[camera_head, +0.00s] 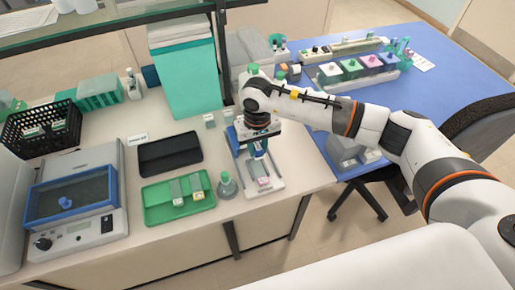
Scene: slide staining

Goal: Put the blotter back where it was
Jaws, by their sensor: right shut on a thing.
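My right arm reaches in from the right, and its gripper (257,140) points down over a narrow white tray (275,187) near the front right of the bench. The gripper is shut on a small blue piece, which I take to be the blotter (254,150). It is partly hidden by the fingers, and I cannot tell whether it touches the tray. A small pale block with a pink top (264,183) lies on the tray's front part. My left gripper is not in view.
Left of the tray stand a small flask (227,187) and a green tray (160,213) with slide pieces. A black pad (170,153) lies behind it. A blue-lidded machine (70,200) and black basket (43,128) are at left. A blue table (440,85) holds colored jars.

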